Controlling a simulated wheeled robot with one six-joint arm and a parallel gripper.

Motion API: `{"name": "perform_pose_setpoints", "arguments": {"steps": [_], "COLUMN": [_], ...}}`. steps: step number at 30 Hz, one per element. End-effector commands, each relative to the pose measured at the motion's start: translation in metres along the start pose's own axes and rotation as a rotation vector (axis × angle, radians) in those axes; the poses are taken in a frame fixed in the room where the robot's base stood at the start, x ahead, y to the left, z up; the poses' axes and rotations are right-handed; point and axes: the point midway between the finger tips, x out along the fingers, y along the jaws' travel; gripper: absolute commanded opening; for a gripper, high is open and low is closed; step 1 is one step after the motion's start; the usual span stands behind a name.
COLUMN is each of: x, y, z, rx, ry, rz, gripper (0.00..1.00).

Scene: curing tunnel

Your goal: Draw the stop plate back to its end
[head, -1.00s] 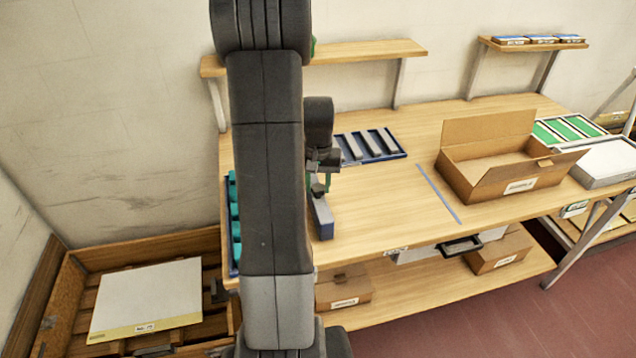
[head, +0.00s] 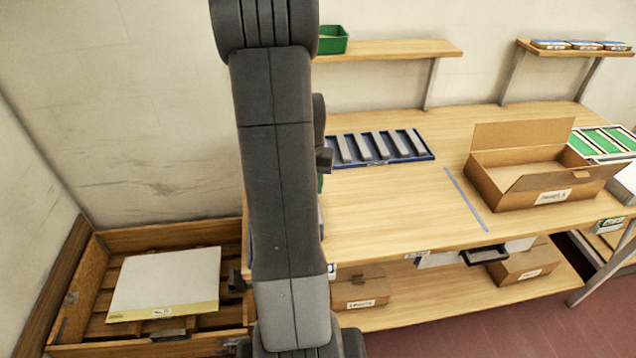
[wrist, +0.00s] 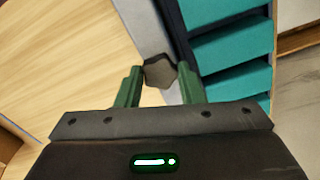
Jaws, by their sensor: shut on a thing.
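In the wrist view, my gripper (wrist: 160,82) has its green fingers shut on a dark grey faceted knob (wrist: 159,71). The knob sits on a light grey bar (wrist: 150,26), which appears to be the stop plate. The bar runs along the dark edge of a tray holding teal blocks (wrist: 228,47). The gripper hides the near end of the bar. In the head view, my arm covers the knob, the bar and most of the gripper.
The wooden bench (head: 400,208) has clear room right of my arm. A blue tray of grey bars (head: 378,148) lies at its back, and an open cardboard box (head: 545,185) stands further right. A wooden crate with a pale panel (head: 165,283) stands left. A shelf (head: 395,50) hangs behind.

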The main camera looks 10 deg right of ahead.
Motion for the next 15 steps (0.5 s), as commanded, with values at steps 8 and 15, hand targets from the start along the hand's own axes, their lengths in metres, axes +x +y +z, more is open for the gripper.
{"name": "perform_pose_setpoints", "arguments": {"steps": [8, 15], "x": [-0.0006, -0.0003], "y": [-0.0021, -0.0012], "z": [0.0000, 0.0000], "rx": [0.001, 0.001], "ry": [0.001, 0.000], "rz": [-0.005, -0.003], "gripper": [0.56, 0.56]}}
